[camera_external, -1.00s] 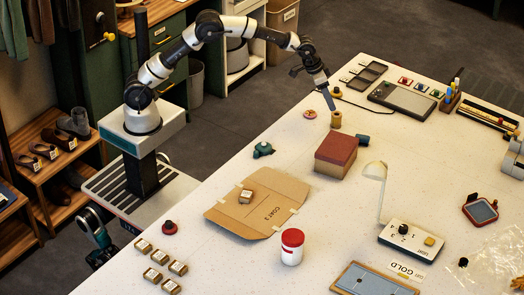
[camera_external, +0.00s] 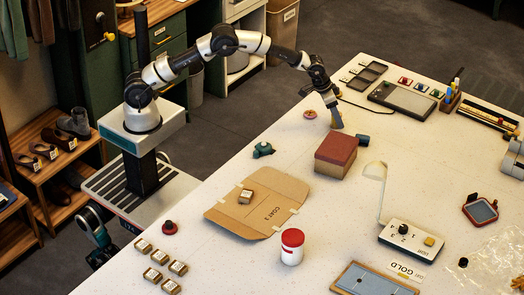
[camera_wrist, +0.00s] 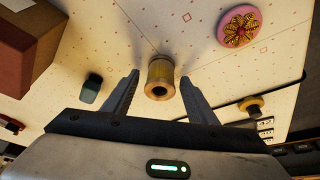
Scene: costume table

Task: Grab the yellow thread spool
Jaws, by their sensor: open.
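The yellow thread spool (camera_wrist: 160,72) stands on the table in the wrist view, its round hole facing the camera. My gripper (camera_wrist: 160,78) is open, with one finger on each side of the spool. A visible gap lies between each finger and the spool. In the external view my gripper (camera_external: 336,118) points down at the table beyond the red-lidded box, and its fingers hide the spool there.
The red-lidded box (camera_external: 336,155) and a small dark teal object (camera_external: 362,138) stand close by. A pink round item (camera_wrist: 240,27) with a red and gold pattern lies to the right in the wrist view, near a yellow-and-black knob (camera_wrist: 250,104). Flat cardboard (camera_external: 270,205) lies nearer.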

